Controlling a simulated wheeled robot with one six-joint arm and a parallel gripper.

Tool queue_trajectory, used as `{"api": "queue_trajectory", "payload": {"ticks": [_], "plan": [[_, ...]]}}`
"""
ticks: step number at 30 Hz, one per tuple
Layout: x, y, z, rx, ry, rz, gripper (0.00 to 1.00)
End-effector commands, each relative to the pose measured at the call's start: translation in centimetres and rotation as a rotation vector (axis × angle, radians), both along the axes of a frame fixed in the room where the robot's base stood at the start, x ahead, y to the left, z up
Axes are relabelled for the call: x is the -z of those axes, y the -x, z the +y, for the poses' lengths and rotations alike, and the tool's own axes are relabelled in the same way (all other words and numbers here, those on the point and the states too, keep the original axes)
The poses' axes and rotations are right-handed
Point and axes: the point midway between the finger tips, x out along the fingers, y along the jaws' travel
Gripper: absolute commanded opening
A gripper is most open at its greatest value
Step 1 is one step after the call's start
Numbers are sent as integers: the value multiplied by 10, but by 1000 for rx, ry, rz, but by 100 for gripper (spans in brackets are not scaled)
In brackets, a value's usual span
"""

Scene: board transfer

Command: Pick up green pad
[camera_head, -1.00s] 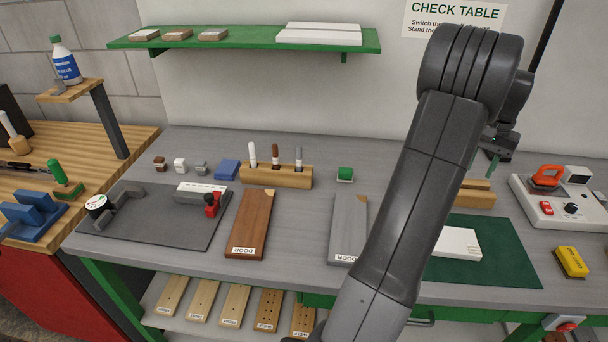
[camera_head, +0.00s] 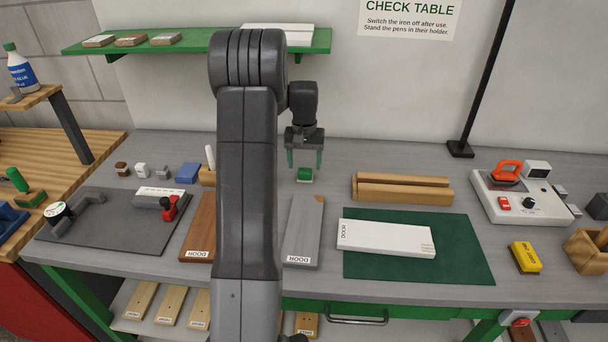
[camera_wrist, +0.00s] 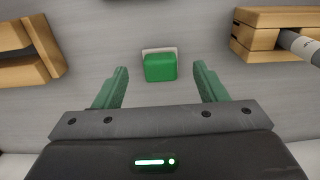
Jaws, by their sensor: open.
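The green pad (camera_head: 305,174) is a small green block on a white base, lying on the grey table near its back. In the wrist view the green pad (camera_wrist: 160,66) lies between the lines of the two fingers, ahead of their tips, with its white base showing at the far side. My gripper (camera_head: 305,158) is open and empty, pointing down above the pad. In the wrist view my gripper (camera_wrist: 160,78) shows two green fingers spread wider than the pad, one to each side. I cannot tell the exact height of the fingertips over the pad.
A wooden pen holder (camera_head: 207,177) stands left of the pad, partly hidden by my arm. Wooden blocks (camera_head: 403,189) lie to the right. A grey door board (camera_head: 303,232) lies in front, and a white door board (camera_head: 385,238) rests on a green mat (camera_head: 465,250).

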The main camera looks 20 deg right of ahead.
Motion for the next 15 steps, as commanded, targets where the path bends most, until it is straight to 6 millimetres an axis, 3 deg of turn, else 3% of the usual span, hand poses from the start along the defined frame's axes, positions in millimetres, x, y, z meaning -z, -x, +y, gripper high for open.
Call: {"api": "queue_trajectory", "payload": {"ticks": [9, 15], "plan": [[43, 0, 1, 0, -1, 3, 65], [49, 0, 1, 0, 0, 0, 65]]}}
